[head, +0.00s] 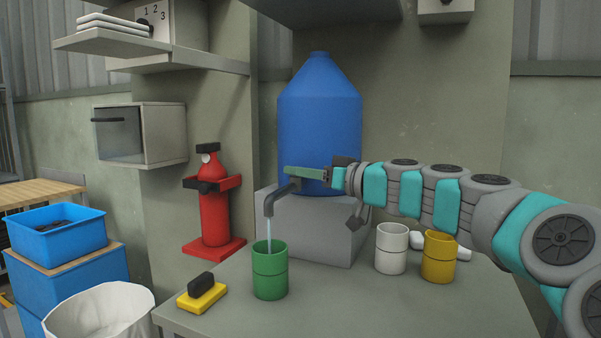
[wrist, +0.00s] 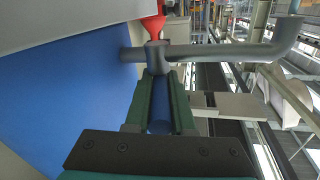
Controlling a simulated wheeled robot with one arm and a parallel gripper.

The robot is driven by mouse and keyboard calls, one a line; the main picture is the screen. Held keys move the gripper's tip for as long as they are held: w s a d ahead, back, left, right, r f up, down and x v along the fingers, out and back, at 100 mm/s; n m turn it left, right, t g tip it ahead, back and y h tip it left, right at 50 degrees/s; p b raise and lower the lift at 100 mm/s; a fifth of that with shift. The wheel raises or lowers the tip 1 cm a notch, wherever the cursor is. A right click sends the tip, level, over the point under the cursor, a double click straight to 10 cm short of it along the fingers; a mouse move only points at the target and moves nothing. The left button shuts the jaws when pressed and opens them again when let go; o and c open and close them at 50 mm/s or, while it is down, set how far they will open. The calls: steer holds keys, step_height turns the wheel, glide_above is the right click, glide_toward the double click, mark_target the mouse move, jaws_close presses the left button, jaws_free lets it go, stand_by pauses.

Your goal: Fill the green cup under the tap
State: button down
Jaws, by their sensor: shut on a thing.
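The green cup (head: 270,272) stands upright on the worktop under the spout of the grey tap (head: 282,198). A thin pale-blue stream of water (head: 268,235) runs from the spout into the cup. The water level inside is hidden. The tap is at the front of the blue water tank (head: 320,120). My gripper (head: 292,172) is above the tap, in front of the tank. In the wrist view my gripper (wrist: 160,85) has its green fingers either side of the tap's blue handle (wrist: 160,120), shut on it. The tap's spout (wrist: 225,53) reaches right there.
A white cup (head: 391,250) and a yellow cup (head: 440,257) stand to the right on the worktop (head: 340,312). A yellow sponge with a dark top (head: 202,296) lies left of the green cup. A red fire extinguisher (head: 213,205) stands behind. The worktop's front middle is clear.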

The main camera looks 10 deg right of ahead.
stand_by(0.4)
steer(key=shift+w+d+n+g+y+b, duration=0.15)
steer(key=shift+n+g+y+b, duration=0.55)
steer(key=shift+g+y+b, duration=0.15)
steer(key=shift+r+n+g+y+b, duration=0.1)
steer(key=shift+n+g+y+b, duration=0.2)
steer(key=shift+n+g+y, duration=0.25)
steer(key=shift+n+g, duration=0.25)
steer(key=shift+g, duration=0.05)
steer(key=c, duration=0.8)
jaws_free()
steer(key=shift+o, duration=0.2)
steer(key=b+v, duration=0.1)
steer(key=v, duration=0.7)
